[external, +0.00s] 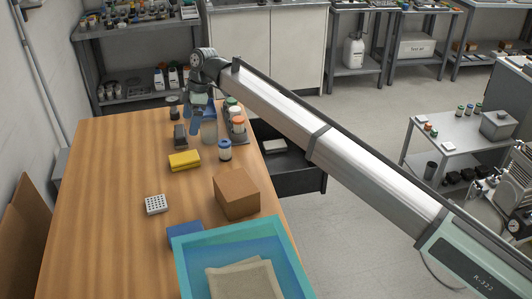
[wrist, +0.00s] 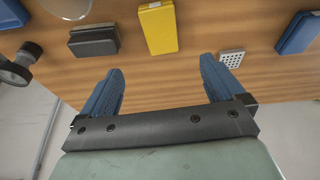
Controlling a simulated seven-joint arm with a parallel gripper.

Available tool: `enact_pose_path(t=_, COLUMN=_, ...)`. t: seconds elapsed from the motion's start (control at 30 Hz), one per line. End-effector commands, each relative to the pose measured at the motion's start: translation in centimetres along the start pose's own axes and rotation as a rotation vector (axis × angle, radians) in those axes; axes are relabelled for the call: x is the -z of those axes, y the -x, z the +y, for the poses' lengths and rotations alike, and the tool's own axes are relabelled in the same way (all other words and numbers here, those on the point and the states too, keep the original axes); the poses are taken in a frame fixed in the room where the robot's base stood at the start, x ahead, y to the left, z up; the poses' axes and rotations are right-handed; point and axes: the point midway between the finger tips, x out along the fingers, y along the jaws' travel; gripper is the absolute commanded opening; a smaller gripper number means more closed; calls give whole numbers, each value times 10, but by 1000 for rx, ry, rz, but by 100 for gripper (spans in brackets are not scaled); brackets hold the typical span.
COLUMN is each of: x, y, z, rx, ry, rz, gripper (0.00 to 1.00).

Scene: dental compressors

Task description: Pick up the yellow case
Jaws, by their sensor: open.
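The yellow case (external: 184,161) lies flat on the wooden table, left of a small blue-and-white jar in the external view. In the wrist view the yellow case (wrist: 158,28) shows at the top, beyond and between my fingertips. My gripper (external: 196,122) hangs near the far end of the table, behind the case in the external view. Its two blue fingers (wrist: 159,75) are spread apart with nothing between them. They are apart from the case.
A black case (external: 181,136) stands close behind the yellow one. The blue-and-white jar (external: 225,150), cardboard box (external: 237,194), white perforated block (external: 156,204), blue case (external: 185,233) and teal bin (external: 298,254) are also on the table. The table's left side is clear.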

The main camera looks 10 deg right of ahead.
Motion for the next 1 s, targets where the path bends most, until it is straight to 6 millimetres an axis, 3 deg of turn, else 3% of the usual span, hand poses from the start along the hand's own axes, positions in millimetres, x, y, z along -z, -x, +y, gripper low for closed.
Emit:
enact_pose_path(t=0.17, x=3, y=-12, z=-2, rx=11, ry=9, rz=0, gripper=96)
enact_pose_path(t=0.6, x=2, y=-78, z=-2, rx=8, ry=7, rz=0, gripper=96)
enact_pose_path(t=1.0, x=-1, y=-107, z=-2, rx=8, ry=7, rz=-1, gripper=96)
